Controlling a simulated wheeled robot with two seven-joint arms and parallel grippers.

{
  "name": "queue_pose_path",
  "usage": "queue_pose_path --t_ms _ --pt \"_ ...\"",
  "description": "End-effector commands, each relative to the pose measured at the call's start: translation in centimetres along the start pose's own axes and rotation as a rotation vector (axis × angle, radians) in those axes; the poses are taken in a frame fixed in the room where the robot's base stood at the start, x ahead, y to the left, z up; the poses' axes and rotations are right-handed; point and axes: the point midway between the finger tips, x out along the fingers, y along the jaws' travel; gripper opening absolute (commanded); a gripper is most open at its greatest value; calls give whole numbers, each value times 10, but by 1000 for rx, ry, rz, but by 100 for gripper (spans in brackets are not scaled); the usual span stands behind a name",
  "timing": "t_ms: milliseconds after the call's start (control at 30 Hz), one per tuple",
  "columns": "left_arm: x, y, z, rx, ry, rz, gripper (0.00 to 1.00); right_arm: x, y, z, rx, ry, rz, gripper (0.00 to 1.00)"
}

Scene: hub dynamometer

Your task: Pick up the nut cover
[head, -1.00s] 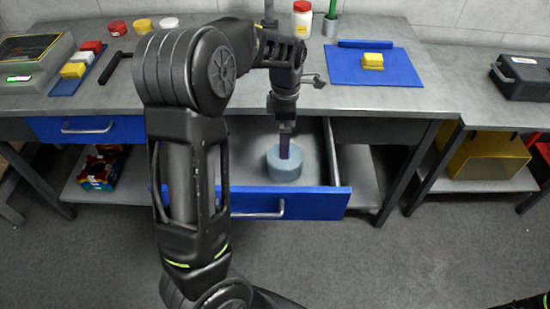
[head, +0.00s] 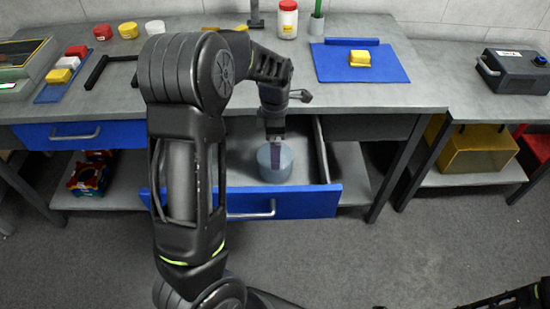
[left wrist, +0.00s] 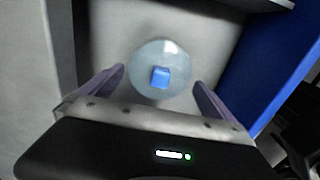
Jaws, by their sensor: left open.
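The nut cover, a round pale blue-grey piece (head: 263,166), sits in the open blue-fronted drawer (head: 320,203). The left wrist view shows the cover (left wrist: 148,57) from above, with a small blue square knob (left wrist: 160,77) near its middle. My left gripper (head: 276,158) points down into the drawer over the cover. It is open and empty, with one purple finger on each side of the knob in the left wrist view (left wrist: 160,80). I cannot tell its exact height above the cover. My right gripper is out of view; only dark parts of that arm show at the lower right.
The drawer's side wall (head: 321,150) stands close to the right of the gripper. The bench top (head: 400,97) above holds a blue mat (head: 385,70) with a yellow block (head: 360,60), jars and coloured blocks. A yellow bin (head: 480,158) is on the right lower shelf.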

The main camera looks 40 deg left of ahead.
Motion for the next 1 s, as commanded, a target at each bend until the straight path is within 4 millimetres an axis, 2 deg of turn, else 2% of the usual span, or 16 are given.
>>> queue_pose_path --t_ms 100,233,833,1000 --pt "19 0 0 0 2 -4 100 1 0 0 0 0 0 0" --pt "29 0 0 0 0 -2 100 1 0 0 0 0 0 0" --pt "30 0 1 0 0 -1 100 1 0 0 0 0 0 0" --pt "30 0 1 0 0 -1 86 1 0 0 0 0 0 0"
